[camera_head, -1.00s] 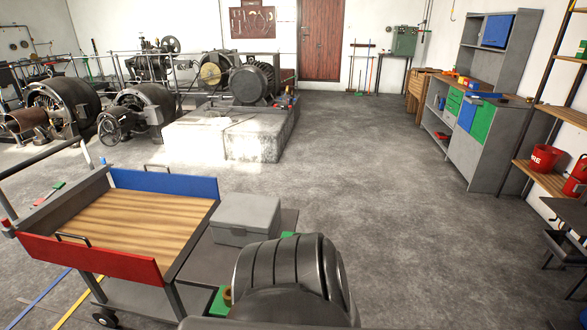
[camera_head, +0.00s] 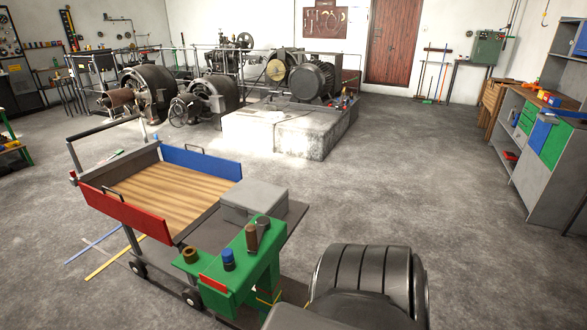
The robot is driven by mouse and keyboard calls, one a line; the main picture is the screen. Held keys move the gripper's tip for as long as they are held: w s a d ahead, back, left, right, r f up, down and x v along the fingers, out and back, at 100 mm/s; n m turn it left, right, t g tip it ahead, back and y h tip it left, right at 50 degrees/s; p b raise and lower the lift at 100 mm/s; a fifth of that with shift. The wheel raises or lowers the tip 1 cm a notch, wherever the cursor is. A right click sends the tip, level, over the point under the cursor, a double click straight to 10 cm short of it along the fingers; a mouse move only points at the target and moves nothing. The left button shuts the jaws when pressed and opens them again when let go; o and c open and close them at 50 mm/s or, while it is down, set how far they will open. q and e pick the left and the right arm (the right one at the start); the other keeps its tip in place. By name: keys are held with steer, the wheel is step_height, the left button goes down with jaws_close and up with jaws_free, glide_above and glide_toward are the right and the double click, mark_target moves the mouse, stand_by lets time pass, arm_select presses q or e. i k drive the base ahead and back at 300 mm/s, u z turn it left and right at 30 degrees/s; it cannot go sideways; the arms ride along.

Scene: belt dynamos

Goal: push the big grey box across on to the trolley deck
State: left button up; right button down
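The big grey box (camera_head: 256,199) stands upright on a dark grey surface (camera_head: 228,238) just right of the trolley. The trolley deck (camera_head: 165,192) is bare wood, with a blue board (camera_head: 201,163) on its far side and a red board (camera_head: 126,212) on its near side. The side of the deck facing the box shows no raised board. The box is at the deck's right edge; I cannot tell whether they touch. Neither of my grippers is in view.
A green stand (camera_head: 239,266) with brown and blue cylinders is in front of the box, right of the trolley. Large machines stand on a pale plinth (camera_head: 282,133) behind. A grey cabinet (camera_head: 540,170) is at the right. The middle floor is clear.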

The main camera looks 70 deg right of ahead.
mark_target(251, 197)
steer(key=z, duration=1.5)
steer(key=i, duration=0.95)
